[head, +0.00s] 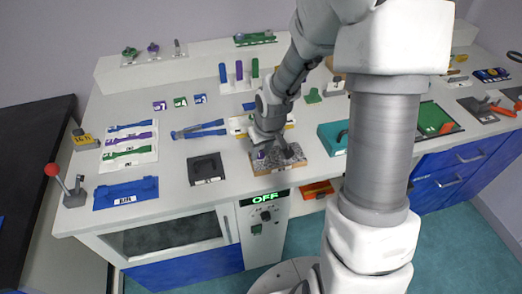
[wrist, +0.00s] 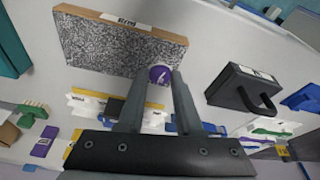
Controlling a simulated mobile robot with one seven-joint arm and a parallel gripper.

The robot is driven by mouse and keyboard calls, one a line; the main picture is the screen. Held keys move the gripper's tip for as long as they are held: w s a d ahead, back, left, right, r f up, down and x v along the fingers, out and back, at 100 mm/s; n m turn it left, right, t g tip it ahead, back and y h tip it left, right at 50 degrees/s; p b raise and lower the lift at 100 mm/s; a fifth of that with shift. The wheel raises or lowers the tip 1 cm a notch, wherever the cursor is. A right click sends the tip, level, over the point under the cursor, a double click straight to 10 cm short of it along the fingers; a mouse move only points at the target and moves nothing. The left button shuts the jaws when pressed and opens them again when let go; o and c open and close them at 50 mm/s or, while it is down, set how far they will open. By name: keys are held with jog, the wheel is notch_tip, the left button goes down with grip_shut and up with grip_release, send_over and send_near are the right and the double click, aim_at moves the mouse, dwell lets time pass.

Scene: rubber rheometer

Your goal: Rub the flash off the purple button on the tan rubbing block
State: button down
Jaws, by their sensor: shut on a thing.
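The rubbing block (head: 288,156) lies near the bench's front edge, with a speckled grey top and tan sides. It also shows at the upper left in the wrist view (wrist: 100,42), with a label on its tan side. My gripper (head: 263,149) is over the left part of the block. In the wrist view its fingertips (wrist: 161,76) are shut on the purple button (wrist: 160,74), which has a pale mark on its face. The button also shows small in the head view (head: 261,155). It is at or just above the speckled surface; I cannot tell if it touches. Any flash is too small to make out.
A black square holder (head: 206,168) stands left of the block, and a teal box (head: 333,137) stands to its right. Blue tongs (head: 198,131) lie behind the black holder. The display (head: 263,198) below the front edge reads OFF.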

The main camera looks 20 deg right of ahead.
jog(key=shift+f+b, duration=0.35)
jog(key=shift+f, duration=0.15)
dwell(0.9)
jog(key=shift+d, duration=0.15)
